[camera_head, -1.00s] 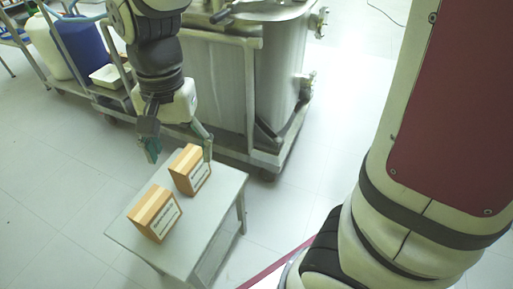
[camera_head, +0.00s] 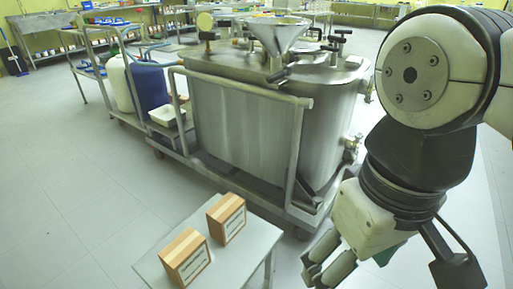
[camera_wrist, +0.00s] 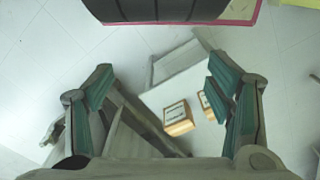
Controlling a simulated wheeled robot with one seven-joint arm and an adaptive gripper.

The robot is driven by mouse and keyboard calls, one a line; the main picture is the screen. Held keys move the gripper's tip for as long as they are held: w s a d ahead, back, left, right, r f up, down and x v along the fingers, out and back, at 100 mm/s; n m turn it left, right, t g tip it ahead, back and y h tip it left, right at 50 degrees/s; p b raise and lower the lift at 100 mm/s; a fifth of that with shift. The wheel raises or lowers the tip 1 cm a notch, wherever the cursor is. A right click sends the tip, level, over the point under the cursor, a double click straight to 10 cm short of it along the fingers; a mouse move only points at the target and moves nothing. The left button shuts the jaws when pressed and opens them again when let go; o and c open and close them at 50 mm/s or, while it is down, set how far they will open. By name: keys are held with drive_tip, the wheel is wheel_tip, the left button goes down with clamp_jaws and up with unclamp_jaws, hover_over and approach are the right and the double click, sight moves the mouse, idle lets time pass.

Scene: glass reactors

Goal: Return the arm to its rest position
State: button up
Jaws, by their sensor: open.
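My gripper (camera_head: 385,262) is at the lower right of the head view, beside the small grey table (camera_head: 248,250) and in front of the steel reactor cart. The wrist view shows its two green-padded fingers (camera_wrist: 163,88) spread wide apart, with nothing between the pads. My arm is folded close to the camera, with its wrist pointing down. Two orange-brown boxes with white labels stand on the table, the near one (camera_head: 186,258) and the far one (camera_head: 227,217). Both boxes also show in the wrist view, left (camera_wrist: 178,118) and right (camera_wrist: 205,103), the right one partly hidden by a finger.
A steel reactor (camera_head: 240,120) with a funnel (camera_head: 280,38) stands on a railed cart behind the table. White (camera_head: 119,85) and blue (camera_head: 149,85) drums are on its left. Benches line the back wall. The floor at left is clear.

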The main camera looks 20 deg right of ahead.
idle(0.3)
wheel_tip(320, 180, up, 30)
drive_tip(key=t+p, duration=0.4)
drive_tip(key=p, duration=2.4)
drive_tip(key=shift+d+f, duration=0.15)
drive_tip(key=shift+d, duration=0.1)
